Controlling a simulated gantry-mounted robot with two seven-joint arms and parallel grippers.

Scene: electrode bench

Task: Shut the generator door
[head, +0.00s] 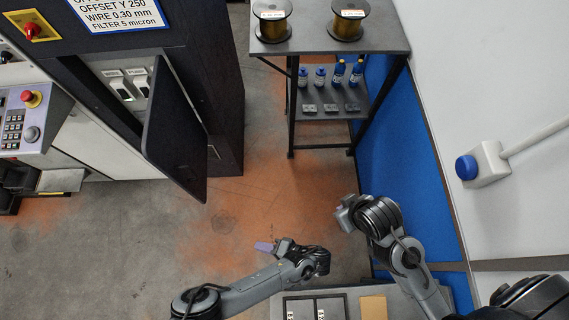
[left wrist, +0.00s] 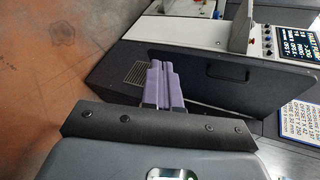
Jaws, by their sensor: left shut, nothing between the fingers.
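The generator door (head: 176,138) is a dark panel standing open, swung out from the black cabinet, with the switches (head: 125,88) in the recess exposed. In the left wrist view a dark panel (left wrist: 225,85), which looks like this door, lies beyond my fingers. My left gripper (head: 265,247) has purple fingers, shut and empty, below and to the right of the door in the head view, apart from it. The fingers also show together in the left wrist view (left wrist: 164,84). My right gripper (head: 345,213) is farther right by the blue panel; its fingers are not clear.
A dark shelf stand (head: 380,38) with spools, bottles and small blocks stands at the top. A control panel (head: 30,120) with a red button is at the left. A bench with trays (head: 340,292) is at the bottom. The floor between door and stand is clear.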

